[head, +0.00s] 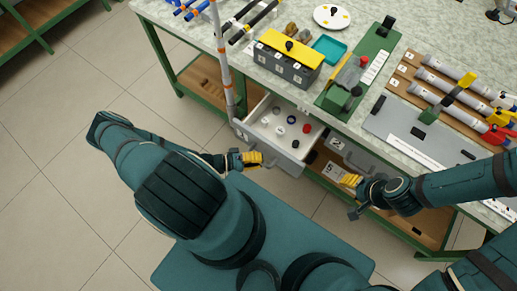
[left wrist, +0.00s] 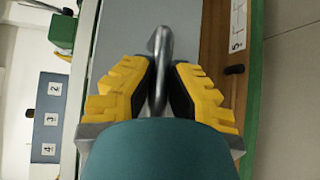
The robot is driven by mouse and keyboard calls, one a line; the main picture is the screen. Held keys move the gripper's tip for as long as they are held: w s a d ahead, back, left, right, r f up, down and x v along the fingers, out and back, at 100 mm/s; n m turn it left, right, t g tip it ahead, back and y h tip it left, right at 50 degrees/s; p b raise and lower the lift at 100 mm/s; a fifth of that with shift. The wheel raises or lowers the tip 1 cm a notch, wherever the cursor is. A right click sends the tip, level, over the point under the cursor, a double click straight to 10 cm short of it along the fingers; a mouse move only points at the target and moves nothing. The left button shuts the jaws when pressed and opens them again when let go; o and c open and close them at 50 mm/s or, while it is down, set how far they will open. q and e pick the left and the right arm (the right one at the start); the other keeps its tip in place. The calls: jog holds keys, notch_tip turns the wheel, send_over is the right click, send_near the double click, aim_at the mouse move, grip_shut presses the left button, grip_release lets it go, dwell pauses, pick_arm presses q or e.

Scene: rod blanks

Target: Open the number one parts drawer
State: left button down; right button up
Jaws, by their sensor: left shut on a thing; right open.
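The grey parts drawer (head: 291,161) stands pulled out from under the bench, left of the drawer labelled 2 (head: 338,144). Its own number is not readable. Small dark, white and red parts lie inside it. My left gripper (head: 254,159) is shut on the drawer's bar handle (head: 270,162). In the left wrist view the yellow fingers (left wrist: 160,85) close on both sides of the metal handle (left wrist: 160,42), with the grey drawer front (left wrist: 117,38) behind. My right gripper (head: 350,184) is open and empty, in front of the shelf, right of the open drawer.
The speckled bench top (head: 290,95) carries a yellow-topped grey box (head: 288,62), a green fixture (head: 350,85) and a wooden rack of rods (head: 450,90). An upright pole (head: 222,65) stands left of the drawer. Tiled floor (head: 60,150) is clear at left.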

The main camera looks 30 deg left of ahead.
pick_arm(q)
jog(key=c, duration=0.9)
grip_release()
jog(key=shift+d, duration=0.2)
jog(key=shift+a, duration=0.1)
jog(key=shift+s+a, duration=0.15)
jog(key=shift+a, duration=0.1)
jog(key=v, duration=1.1)
jog(key=shift+s+a, duration=0.15)
jog(key=shift+s, duration=0.05)
